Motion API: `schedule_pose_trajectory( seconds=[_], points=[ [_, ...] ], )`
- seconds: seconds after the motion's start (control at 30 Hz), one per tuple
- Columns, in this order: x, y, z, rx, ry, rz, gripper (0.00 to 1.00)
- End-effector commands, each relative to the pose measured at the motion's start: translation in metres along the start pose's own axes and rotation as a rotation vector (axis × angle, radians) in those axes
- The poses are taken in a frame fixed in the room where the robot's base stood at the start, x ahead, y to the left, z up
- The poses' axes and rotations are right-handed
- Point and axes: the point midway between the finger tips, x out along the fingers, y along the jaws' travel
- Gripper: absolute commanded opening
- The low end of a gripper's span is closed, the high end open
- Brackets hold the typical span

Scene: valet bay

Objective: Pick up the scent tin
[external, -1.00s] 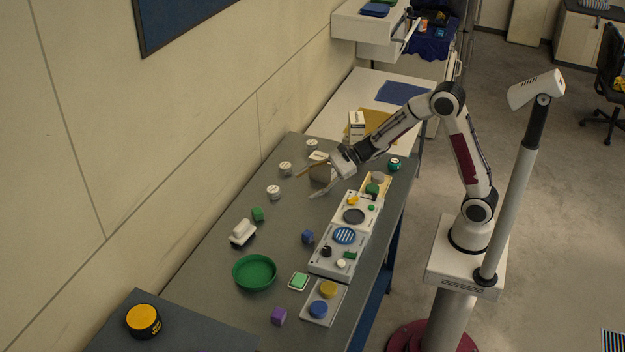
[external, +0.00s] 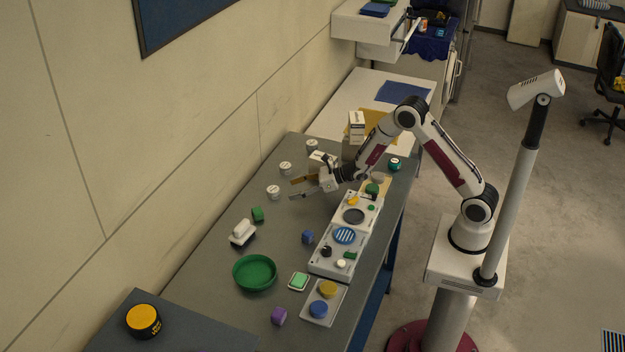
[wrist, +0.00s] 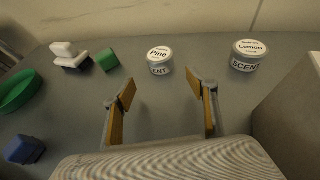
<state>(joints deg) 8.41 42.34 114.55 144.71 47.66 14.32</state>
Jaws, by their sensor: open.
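A white round scent tin labelled Pine (wrist: 159,62) stands upright on the grey table, ahead of my gripper (wrist: 163,88) in the wrist view. A second scent tin, labelled Lemon (wrist: 248,56), stands to its right. In the external view, two white tins, one nearer (external: 273,192) and one behind it (external: 286,168), stand near the wall. My gripper (external: 298,187) is low over the table, pointing toward the wall. It is open and empty, its fingers apart, with the Pine tin beyond the fingertips and roughly centred between them.
Left of the Pine tin are a green block (wrist: 107,60) and a white-handled brush (wrist: 68,55). A green bowl (external: 254,286) and a blue block (external: 308,237) lie nearer the front. A pale box (wrist: 295,95) is close on the right in the wrist view.

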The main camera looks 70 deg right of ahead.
Motion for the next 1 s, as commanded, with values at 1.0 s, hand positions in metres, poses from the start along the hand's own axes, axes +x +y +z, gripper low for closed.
schedule_pose_trajectory(
  seconds=[1.0],
  points=[
    [0.026, 0.000, 0.002, -0.003, 0.000, 0.002, 0.58]
  ],
)
